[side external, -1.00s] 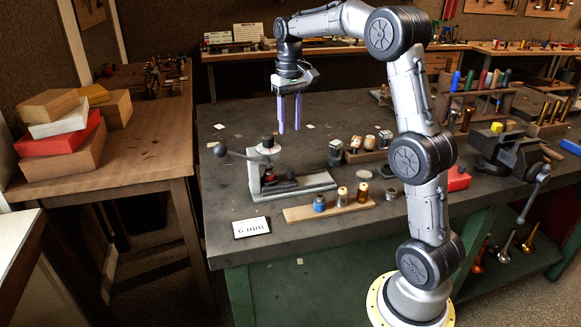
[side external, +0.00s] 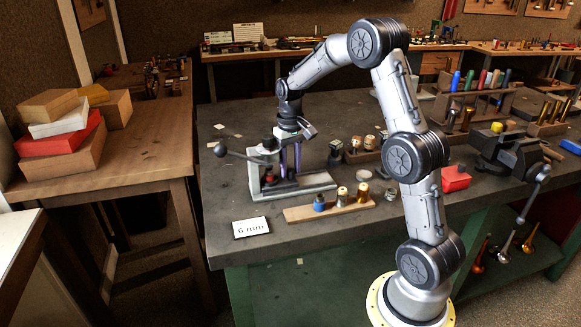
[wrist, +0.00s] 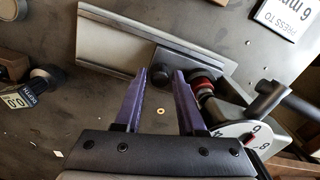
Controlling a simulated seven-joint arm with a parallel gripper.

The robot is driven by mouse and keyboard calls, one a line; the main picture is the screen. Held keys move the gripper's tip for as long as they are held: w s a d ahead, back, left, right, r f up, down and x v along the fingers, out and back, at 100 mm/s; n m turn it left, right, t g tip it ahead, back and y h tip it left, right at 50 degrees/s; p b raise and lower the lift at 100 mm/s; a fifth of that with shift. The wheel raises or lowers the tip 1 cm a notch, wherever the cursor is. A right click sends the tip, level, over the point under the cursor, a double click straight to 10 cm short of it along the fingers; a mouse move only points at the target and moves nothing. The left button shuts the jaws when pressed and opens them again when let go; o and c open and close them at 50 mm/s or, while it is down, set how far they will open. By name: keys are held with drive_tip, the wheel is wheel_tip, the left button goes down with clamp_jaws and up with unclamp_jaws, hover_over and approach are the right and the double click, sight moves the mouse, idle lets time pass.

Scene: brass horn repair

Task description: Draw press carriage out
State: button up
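The bench press (side external: 258,172) stands on the dark bench with a grey base rail and a lever with a round ball end. In the wrist view its rail (wrist: 105,52) runs diagonally. A dark knob (wrist: 166,60), apparently on the press carriage, stands on the rail next to a red ringed part (wrist: 203,87). My gripper (side external: 290,172) is low over the rail, pointing down. In the wrist view my gripper (wrist: 159,73) has its two purple fingers apart, with the knob in line with the gap at their tips. I cannot tell whether they touch it.
A numbered dial (wrist: 240,136) and the lever (wrist: 285,96) are close to the right finger. A wooden strip (side external: 325,207) with several small parts lies in front of the press. A 6 mm card (side external: 251,227) lies near the bench edge.

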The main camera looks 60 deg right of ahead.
clamp_jaws()
idle(1.5)
